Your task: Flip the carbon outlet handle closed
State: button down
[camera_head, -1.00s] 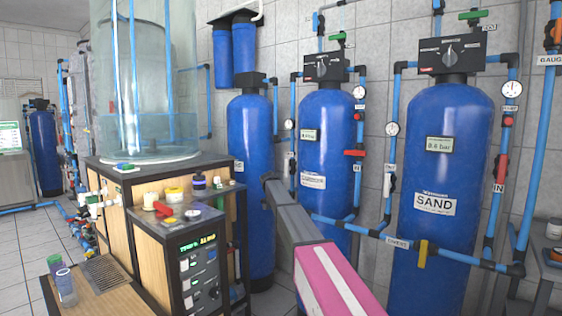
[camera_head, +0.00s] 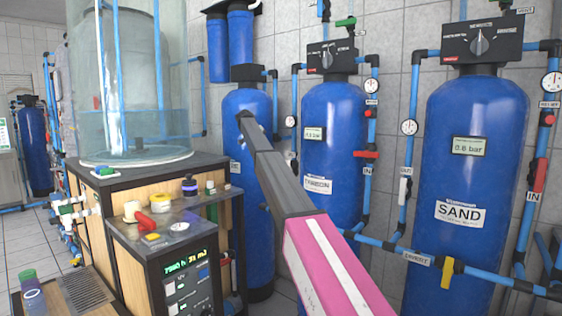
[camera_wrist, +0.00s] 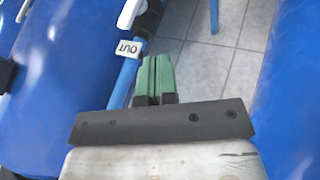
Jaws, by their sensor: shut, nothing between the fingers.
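The carbon tank (camera_head: 333,118) is the middle blue tank in the head view, with a CARBON label. Its outlet pipe runs down its left side, and my arm partly covers the lower part. In the wrist view a white handle (camera_wrist: 131,12) shows at the top edge, partly cut off, beside a dark valve body. An upside-down OUT tag (camera_wrist: 129,48) hangs below it on the blue pipe. My gripper (camera_wrist: 153,60) has its green fingers together and empty, to the right of and below the tag. In the head view the fingers are too small to make out.
The sand tank (camera_head: 462,165) stands at the right. A cabinet (camera_head: 120,215) with a clear cylinder and a control box stands at the left.

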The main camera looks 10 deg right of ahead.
jog(key=shift+d+f, duration=0.1)
jog(key=s+d+f, duration=0.3)
jog(key=d+f, duration=0.5)
jog(key=shift+s+d, duration=0.2)
jog(key=shift+d, duration=0.15)
jog(key=shift+d+r, duration=0.1)
dwell(0.4)
jog(key=shift+s+t+y, duration=0.15)
jog(key=shift+t+y, duration=0.35)
